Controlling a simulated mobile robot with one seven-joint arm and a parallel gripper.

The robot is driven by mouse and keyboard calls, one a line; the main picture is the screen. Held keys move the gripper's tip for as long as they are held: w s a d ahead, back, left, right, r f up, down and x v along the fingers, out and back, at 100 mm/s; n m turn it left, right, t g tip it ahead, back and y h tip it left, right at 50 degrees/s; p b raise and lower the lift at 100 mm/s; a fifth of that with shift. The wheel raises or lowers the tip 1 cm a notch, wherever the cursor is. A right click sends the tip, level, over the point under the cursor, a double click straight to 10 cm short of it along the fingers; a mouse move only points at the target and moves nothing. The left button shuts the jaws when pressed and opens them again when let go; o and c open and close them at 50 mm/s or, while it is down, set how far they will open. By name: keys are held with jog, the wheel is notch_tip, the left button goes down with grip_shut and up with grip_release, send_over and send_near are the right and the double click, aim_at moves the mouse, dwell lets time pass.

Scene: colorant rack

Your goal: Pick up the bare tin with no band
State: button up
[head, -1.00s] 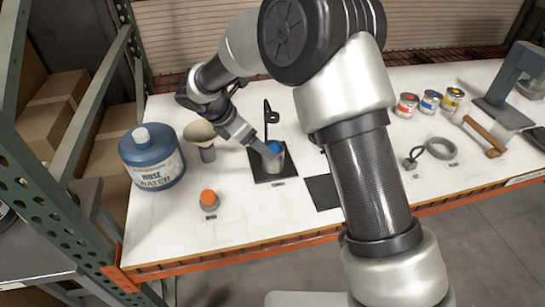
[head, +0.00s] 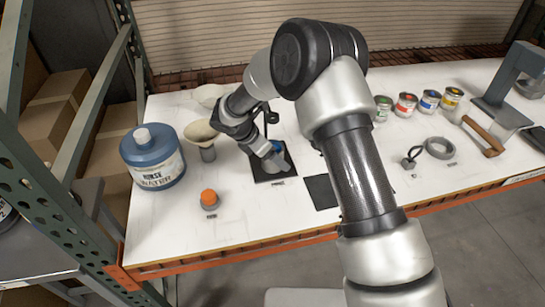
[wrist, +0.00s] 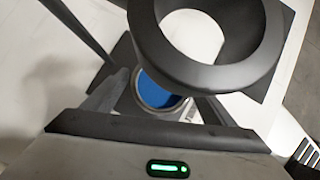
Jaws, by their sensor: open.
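A plain silver tin with blue inside (head: 278,146) stands on a black pad (head: 262,176); my gripper hides most of it in the head view. In the wrist view the tin (wrist: 160,92) shows its round rim and blue inside, with no coloured band visible on the little wall in sight. My gripper (head: 273,160) is open at the tin, its fingers to either side of it in the wrist view. A dark ring (wrist: 150,35) overlaps the tin's far edge there. I cannot tell whether the fingers touch the tin.
Banded tins in green (head: 382,108), red (head: 405,104), blue (head: 429,101) and yellow (head: 452,98) stand at the back right. The front of the table is mostly clear.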

jog(key=c, duration=1.3)
jog(key=shift+r, duration=0.1)
jog(key=shift+r, duration=0.1)
jog(key=shift+r, duration=1.7)
jog(key=shift+s+d+f+b, duration=0.1)
jog(key=shift+s+d+b, duration=0.6)
jog(key=shift+s, duration=2.15)
jog(key=shift+s+d+r+b, duration=0.1)
jog(key=shift+s+d+b, duration=0.55)
jog(key=shift+s, duration=2.2)
jog(key=shift+s+d+f+b, duration=0.1)
jog(key=shift+s+d+b, duration=0.15)
jog(key=shift+s+d, duration=1.75)
